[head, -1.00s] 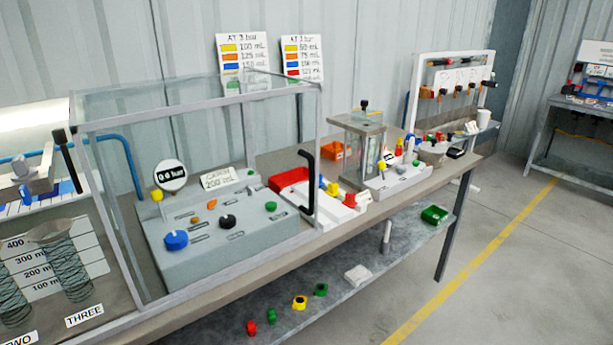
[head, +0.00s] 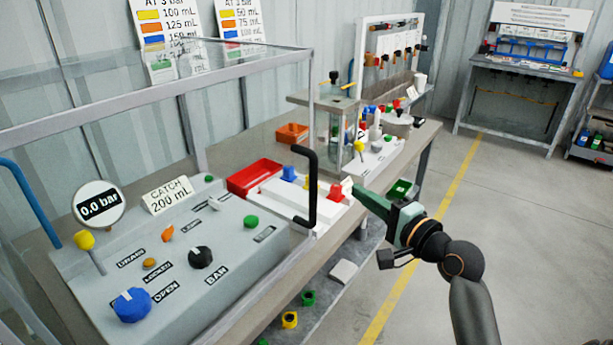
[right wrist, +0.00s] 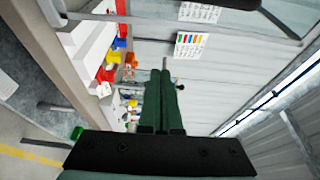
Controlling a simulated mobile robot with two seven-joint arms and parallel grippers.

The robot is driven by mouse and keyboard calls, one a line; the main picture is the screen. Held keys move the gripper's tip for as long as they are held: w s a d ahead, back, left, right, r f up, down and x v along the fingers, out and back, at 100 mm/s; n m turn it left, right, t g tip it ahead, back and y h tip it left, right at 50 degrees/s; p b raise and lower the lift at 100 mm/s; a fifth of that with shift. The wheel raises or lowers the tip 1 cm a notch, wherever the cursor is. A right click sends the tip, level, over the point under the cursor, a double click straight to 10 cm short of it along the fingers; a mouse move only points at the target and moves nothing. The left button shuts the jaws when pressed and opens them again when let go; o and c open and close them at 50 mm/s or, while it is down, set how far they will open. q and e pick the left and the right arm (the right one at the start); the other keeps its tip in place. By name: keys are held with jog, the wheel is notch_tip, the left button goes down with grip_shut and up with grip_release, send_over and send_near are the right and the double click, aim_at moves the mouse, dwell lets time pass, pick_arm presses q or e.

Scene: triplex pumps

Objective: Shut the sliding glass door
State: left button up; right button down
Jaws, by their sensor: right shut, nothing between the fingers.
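The glass enclosure (head: 160,92) stands around the grey control panel at the left of the head view. A black bar handle (head: 310,190) stands upright at the right end of its front. The clear glass makes it hard to tell how far the door covers the front. My right gripper (head: 358,190) is green, shut and empty. It is to the right of the handle and apart from it, over the bench's front edge. In the right wrist view its fingers (right wrist: 164,75) are together with nothing between them. My left gripper is not in view.
The grey panel (head: 230,270) carries coloured knobs and a round gauge (head: 98,205). A red tray (head: 254,178), a white valve block and a glass-sided stand (head: 335,130) are to the right. The floor (head: 500,250) right of the bench is clear.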

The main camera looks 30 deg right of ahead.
jog(key=w, duration=1)
jog(key=shift+s+a+r+p, duration=0.1)
jog(key=shift+s+a+p, duration=0.15)
jog(key=shift+a, duration=0.45)
jog(key=shift+s+a+f+p, duration=0.1)
jog(key=shift+s+a+p, duration=0.15)
jog(key=shift+a, duration=0.4)
jog(key=shift+s+a+r+p, duration=0.15)
jog(key=shift+s+a, duration=0.2)
jog(key=shift+a, duration=0.35)
